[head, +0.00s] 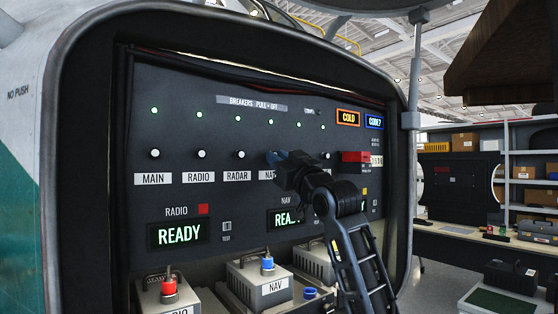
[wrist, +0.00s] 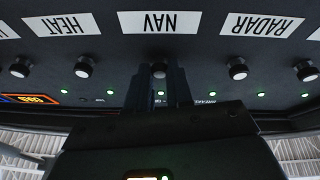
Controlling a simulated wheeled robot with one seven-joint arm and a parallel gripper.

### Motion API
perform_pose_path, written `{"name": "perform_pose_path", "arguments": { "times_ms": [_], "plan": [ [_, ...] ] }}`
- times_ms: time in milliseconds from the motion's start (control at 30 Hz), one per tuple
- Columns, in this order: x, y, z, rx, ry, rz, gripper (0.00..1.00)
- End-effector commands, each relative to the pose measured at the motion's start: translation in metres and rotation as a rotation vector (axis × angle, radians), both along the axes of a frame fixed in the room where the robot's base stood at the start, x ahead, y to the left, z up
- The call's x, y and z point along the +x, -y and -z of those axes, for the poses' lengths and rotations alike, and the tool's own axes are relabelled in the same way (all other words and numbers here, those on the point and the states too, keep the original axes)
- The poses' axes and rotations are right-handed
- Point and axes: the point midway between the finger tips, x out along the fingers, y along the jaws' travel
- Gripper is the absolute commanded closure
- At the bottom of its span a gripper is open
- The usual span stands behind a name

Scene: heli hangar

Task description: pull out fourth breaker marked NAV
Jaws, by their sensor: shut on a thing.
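The breaker panel (head: 200,105) carries a row of breakers with white labels. The breaker above the NAV label (wrist: 161,22) shows between my fingertips in the wrist view as a small pale knob (wrist: 158,68). My gripper (head: 272,157) is shut on this knob, and its fingers also show in the wrist view (wrist: 160,80). In the head view my gripper hides the NAV knob and part of its label (head: 268,175). Whether the knob is in or out cannot be told. A green light (wrist: 161,93) is lit by the NAV breaker.
The RADAR breaker (wrist: 237,69) and the HEAT breaker (wrist: 84,67) stand close on either side. The RADIO breaker (head: 197,154) and MAIN breaker (head: 154,154) are further left. A red guard (head: 355,157) is to the right. Grey boxes (head: 262,284) sit below the panel.

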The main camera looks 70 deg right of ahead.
Motion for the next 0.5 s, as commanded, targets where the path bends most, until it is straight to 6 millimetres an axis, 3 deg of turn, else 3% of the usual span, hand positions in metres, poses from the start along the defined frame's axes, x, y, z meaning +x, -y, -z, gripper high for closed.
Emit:
{"name": "perform_pose_path", "arguments": {
  "times_ms": [233,467,500],
  "plan": [
    [-0.016,-0.009,0.001,0.0,0.002,0.0,1.0],
    [-0.016,-0.009,0.0,0.0,0.001,0.002,1.0],
    [-0.016,-0.009,0.0,0.0,0.001,0.002,0.76]
  ]
}}
